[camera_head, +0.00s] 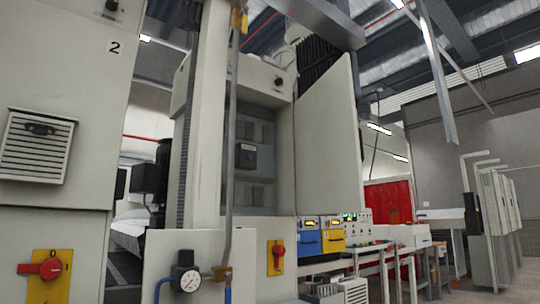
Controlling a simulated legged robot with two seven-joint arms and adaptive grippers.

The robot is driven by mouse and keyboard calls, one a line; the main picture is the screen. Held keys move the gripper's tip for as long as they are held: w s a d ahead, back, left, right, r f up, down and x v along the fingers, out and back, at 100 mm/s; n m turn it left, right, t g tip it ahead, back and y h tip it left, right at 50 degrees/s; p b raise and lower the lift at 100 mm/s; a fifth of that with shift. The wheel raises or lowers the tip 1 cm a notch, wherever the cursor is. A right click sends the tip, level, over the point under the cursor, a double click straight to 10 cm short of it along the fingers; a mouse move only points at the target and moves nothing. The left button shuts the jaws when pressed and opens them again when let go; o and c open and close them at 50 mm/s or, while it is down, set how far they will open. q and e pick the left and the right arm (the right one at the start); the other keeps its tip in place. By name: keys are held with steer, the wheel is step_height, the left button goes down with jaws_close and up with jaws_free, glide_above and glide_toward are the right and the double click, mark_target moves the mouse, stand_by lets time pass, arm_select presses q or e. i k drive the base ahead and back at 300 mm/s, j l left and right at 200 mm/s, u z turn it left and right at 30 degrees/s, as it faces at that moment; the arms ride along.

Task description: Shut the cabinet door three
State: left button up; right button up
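A tall grey-white cabinet (262,88) stands in the middle of the view. Its door (330,140) is swung wide open to the right, showing a broad pale panel. The interior (258,125) is exposed, with a dark blue box (246,156) mounted inside. No number three is readable on the door or cabinet from here. A handle on the door cannot be made out. Neither of my grippers is in view.
A cabinet marked 2 (60,90) stands close at left. A pale post (210,120) and a pipe partly block the open cabinet. A pressure gauge (188,280) and a red-yellow switch (276,258) sit low in front. Benches with instruments (322,238) stand at right.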

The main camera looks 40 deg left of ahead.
mark_target(329, 150)
steer(key=i+l+u, duration=0.15)
steer(key=u, duration=0.25)
steer(key=i+l+u, duration=0.2)
steer(key=u, duration=0.25)
steer(key=i+l+u, duration=0.2)
steer(key=u, duration=0.2)
steer(key=i+l+u, duration=0.1)
steer(key=l+u, duration=0.55)
steer(key=u, duration=0.15)
steer(key=l+u, duration=0.35)
steer(key=l, duration=2.4)
